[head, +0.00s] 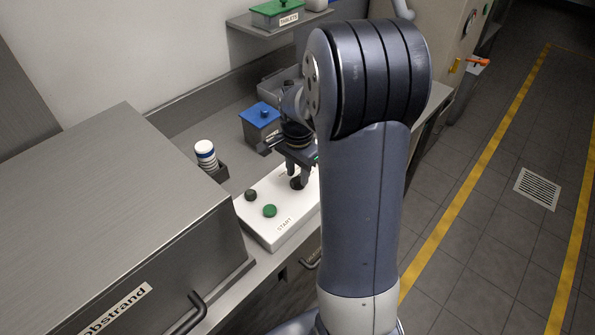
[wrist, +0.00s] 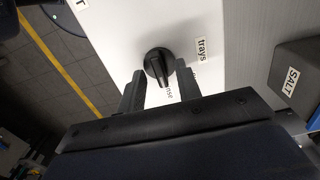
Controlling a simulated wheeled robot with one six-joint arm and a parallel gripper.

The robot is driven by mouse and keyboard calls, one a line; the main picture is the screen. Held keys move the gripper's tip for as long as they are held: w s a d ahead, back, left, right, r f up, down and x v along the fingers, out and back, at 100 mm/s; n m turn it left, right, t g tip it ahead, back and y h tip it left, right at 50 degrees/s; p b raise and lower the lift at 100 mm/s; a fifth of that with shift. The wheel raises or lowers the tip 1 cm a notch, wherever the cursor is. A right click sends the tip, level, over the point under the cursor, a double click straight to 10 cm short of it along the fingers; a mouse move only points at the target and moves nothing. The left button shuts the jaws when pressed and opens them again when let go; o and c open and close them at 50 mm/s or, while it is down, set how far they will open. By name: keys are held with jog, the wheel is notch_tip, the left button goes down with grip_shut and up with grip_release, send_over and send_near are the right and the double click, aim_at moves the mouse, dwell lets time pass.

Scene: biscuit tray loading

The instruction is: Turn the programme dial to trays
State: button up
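The programme dial (wrist: 158,65) is a round black knob with a raised bar, on a white panel (wrist: 115,25). In the wrist view its bar runs nearly up and down, with the lower end towards a partly hidden label ending in "nse" (wrist: 169,92). The "trays" label (wrist: 202,50) is to the dial's right. My gripper (wrist: 159,70) is open, one finger on each side of the dial, with gaps showing; I cannot tell how far above the panel the tips are. In the head view my gripper (head: 298,172) is over the dark dial (head: 297,183), partly hidden by my arm.
The panel also has a green button (head: 269,211) by "START" and a black knob (head: 251,194). A steel machine (head: 110,200) stands left, a holder with a white stack (head: 206,155) beside it. A blue-lidded box (head: 260,120) is behind. A "SALT" box (wrist: 290,78) is at right.

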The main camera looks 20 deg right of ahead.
jog(key=shift+f, duration=0.3)
jog(key=shift+c, duration=0.4)
grip_shut()
